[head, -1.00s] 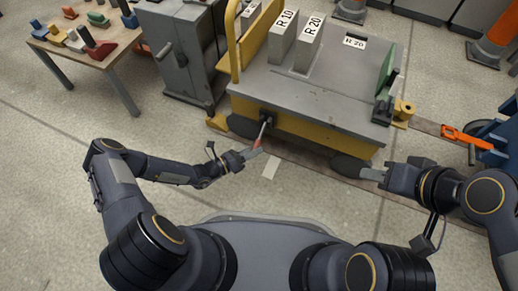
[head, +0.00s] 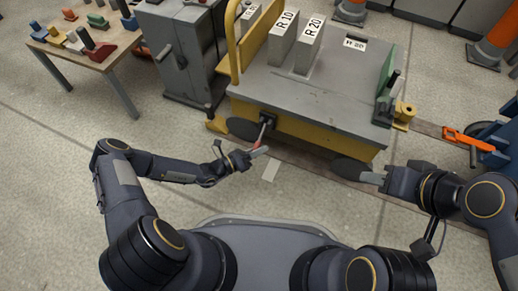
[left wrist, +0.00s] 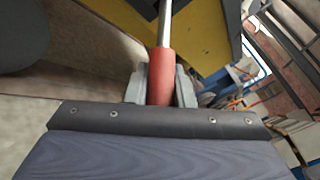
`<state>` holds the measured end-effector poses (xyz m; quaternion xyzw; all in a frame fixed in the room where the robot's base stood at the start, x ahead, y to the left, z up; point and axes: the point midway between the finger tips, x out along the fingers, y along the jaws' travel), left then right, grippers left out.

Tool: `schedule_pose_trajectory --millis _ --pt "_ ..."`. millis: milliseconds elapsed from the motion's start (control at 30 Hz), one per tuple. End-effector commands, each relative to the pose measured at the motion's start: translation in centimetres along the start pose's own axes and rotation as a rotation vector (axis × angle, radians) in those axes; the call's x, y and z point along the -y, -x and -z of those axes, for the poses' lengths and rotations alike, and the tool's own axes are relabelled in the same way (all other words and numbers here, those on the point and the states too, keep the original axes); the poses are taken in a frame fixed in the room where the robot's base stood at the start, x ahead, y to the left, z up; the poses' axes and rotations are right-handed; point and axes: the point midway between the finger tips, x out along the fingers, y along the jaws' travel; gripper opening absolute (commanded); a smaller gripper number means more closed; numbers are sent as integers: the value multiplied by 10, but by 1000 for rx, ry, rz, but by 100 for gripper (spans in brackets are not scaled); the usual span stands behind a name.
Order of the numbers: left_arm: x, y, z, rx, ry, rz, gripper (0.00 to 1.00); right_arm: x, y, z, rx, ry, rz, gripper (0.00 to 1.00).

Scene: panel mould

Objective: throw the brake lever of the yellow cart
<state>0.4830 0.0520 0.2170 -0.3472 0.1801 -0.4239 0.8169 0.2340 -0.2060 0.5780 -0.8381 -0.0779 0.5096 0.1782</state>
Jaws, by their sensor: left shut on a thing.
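The yellow cart (head: 318,102) has a grey deck and a yellow side facing me. Its brake lever (head: 262,133) is a metal rod with a red grip, sticking out from a dark mount on the cart's near side. My left gripper (head: 258,151) is shut on the red grip. In the left wrist view the red grip (left wrist: 161,78) sits between the two grey fingers (left wrist: 160,88), and the rod runs up toward the yellow side. My right gripper (head: 372,178) is in front of the cart's near right wheel; its fingers are too small to read.
Blocks labelled R 10 (head: 283,37) and R 20 (head: 308,45) stand on the cart. A grey cabinet (head: 182,52) stands left of it, and a table (head: 95,55) with coloured pieces is further left. An orange-handled tool (head: 466,139) is at the right. The floor in front is mostly clear.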

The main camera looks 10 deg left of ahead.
Motion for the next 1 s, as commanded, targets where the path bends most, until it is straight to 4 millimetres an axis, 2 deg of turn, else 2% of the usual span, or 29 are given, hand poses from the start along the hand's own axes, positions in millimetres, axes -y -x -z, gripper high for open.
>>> schedule_pose_trajectory --millis 267,700,1000 --pt "5 2 -4 -18 18 -19 0 5 10 5 0 0 0 36" --pt "32 11 -21 -178 187 -183 0 34 73 37 0 0 0 36" --pt "44 13 -29 -285 302 -294 0 46 101 51 0 0 0 36"
